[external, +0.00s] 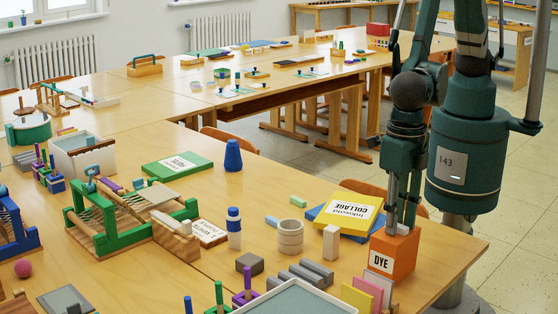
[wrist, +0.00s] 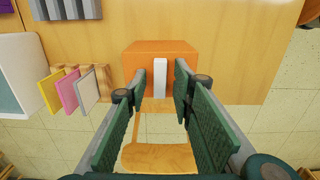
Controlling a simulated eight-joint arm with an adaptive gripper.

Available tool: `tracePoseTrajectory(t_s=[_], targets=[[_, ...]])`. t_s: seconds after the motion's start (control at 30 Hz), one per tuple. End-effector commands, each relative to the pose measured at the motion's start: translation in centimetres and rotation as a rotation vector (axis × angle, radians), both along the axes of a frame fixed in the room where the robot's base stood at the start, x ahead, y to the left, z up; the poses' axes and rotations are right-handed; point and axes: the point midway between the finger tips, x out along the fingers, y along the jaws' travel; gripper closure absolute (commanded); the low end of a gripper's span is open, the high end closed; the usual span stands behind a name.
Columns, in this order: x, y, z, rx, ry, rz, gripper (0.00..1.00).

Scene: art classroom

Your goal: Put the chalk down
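A white stick, which looks like the chalk (wrist: 160,78), lies on the flat top of the orange box marked DYE (external: 392,257). The box also shows in the wrist view (wrist: 133,62). My gripper (wrist: 161,80) points down over the box, with one finger on each side of the chalk. A strip of orange shows between the chalk and each finger, so the fingers stand apart from it. In the external view my gripper (external: 402,222) is low at the box top and hides most of the chalk; only a small white part shows.
A yellow COLLAGE book (external: 348,212) on a blue one lies behind the box. A small wooden block (external: 331,242) and pink and yellow cards (external: 368,290) stand to its left. Grey ridged blocks (external: 300,275) and a tray are further left. The table's right edge is close.

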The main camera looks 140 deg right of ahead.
Motion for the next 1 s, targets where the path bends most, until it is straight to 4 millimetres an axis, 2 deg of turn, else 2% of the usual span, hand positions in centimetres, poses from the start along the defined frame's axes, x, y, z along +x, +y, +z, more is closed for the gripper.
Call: tracePoseTrajectory(t_s=[0.57, 0.77, 1.0], targets=[[0.0, 0.0, 0.7, 0.000, 0.000, 0.000, 0.75], [0.0, 0.0, 2.5, 0.000, 0.000, 0.000, 0.75], [0.0, 0.0, 5.6, 0.000, 0.000, 0.000, 0.75]])
